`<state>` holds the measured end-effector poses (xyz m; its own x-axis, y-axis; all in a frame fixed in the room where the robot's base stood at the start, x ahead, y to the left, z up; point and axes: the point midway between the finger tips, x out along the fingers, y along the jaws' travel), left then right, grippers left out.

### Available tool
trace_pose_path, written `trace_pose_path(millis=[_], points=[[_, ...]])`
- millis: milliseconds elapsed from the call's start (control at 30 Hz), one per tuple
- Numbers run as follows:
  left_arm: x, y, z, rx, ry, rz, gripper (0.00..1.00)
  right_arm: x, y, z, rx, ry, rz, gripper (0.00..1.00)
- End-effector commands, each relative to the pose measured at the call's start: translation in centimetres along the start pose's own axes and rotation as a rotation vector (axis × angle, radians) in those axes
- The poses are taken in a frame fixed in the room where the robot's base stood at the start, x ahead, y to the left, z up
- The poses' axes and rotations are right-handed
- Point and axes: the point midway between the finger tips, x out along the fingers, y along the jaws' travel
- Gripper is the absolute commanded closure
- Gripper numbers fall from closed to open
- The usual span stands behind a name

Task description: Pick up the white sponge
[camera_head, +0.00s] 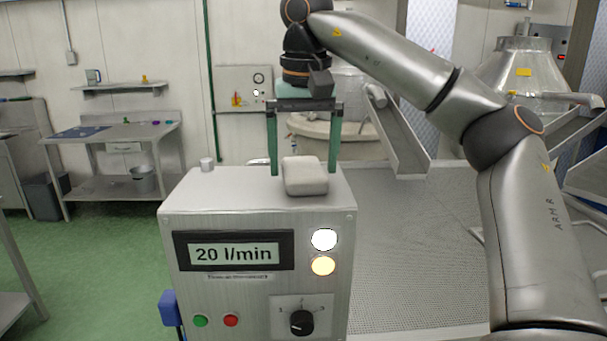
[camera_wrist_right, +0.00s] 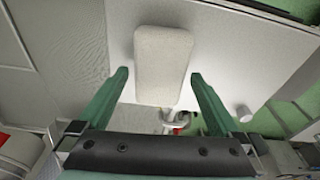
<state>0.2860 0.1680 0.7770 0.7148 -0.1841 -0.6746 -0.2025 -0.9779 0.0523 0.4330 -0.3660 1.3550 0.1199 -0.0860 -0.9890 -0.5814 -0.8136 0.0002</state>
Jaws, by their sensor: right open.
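The white sponge (camera_head: 305,176) lies on top of the metal control box (camera_head: 240,187), near the right side of its top. My right gripper (camera_head: 304,172) is open, with its two green fingers pointing down above the box top and the sponge between or just in front of them in the head view. In the right wrist view the sponge (camera_wrist_right: 162,66) is a pale rounded block ahead of the open fingers (camera_wrist_right: 158,72), roughly centred between them. The fingers do not appear to touch it. My left gripper is not in view.
A small light cylinder (camera_head: 207,164) stands on the box top to the left of the sponge. The box front has a 20 l/min display (camera_head: 235,253), lamps and a knob (camera_head: 302,321). A metal chute (camera_head: 400,140) and grating lie behind right.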

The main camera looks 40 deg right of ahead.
Motion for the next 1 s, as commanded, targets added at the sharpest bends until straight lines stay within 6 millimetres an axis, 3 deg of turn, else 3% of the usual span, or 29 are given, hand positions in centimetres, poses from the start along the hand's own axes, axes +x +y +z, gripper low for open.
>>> trace_pose_path(millis=[367, 1000], points=[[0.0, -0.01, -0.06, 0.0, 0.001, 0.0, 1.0, 0.73, 0.02, 0.0, 0.001, 0.001, 0.0, 0.01], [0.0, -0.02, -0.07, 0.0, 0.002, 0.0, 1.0, 0.69, 0.01, 0.0, 0.001, 0.001, -0.001, 0.73]])
